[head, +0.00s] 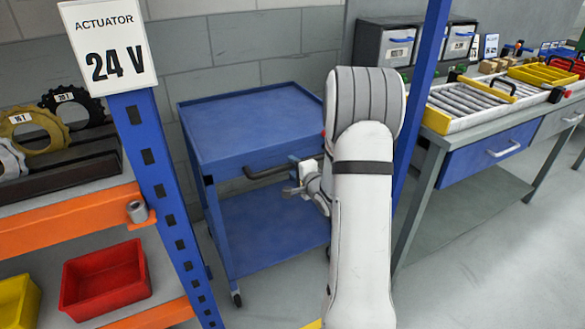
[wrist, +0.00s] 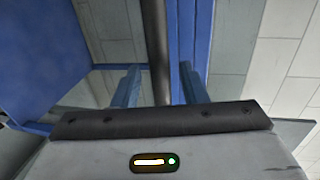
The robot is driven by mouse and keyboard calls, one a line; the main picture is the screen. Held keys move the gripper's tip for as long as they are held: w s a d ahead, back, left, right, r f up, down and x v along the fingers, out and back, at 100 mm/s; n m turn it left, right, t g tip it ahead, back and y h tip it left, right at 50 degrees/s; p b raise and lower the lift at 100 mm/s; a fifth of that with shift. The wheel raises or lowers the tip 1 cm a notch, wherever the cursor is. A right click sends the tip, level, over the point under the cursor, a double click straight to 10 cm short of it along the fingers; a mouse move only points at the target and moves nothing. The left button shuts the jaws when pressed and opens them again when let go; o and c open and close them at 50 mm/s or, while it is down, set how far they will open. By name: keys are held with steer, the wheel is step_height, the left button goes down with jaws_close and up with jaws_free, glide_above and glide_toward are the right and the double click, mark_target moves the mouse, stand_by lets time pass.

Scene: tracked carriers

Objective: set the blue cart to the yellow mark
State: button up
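The blue cart (head: 250,120) stands against the grey block wall between a blue rack post and my arm. It has a flat top, a lower shelf, casters and a dark handle bar (head: 268,171) on its near side. My gripper (head: 293,190) is at this handle, partly hidden behind my arm. In the wrist view the two blue fingers of my gripper (wrist: 158,88) are apart, with the dark handle bar (wrist: 155,40) running between them. Gaps seem to show beside the bar. A small yellow strip (head: 312,324), possibly the yellow mark, shows at the bottom edge, mostly hidden by my arm.
An orange-edged rack (head: 80,220) with gears and a red bin (head: 105,278) stands at left, its blue post (head: 160,190) close to the cart. A workbench (head: 480,125) with trays stands at right. Open grey floor (head: 490,270) lies in front of the bench.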

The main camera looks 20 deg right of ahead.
steer(key=shift+w+f, duration=0.2)
steer(key=shift+w, duration=0.8)
steer(key=shift+c, duration=0.3)
jaws_close()
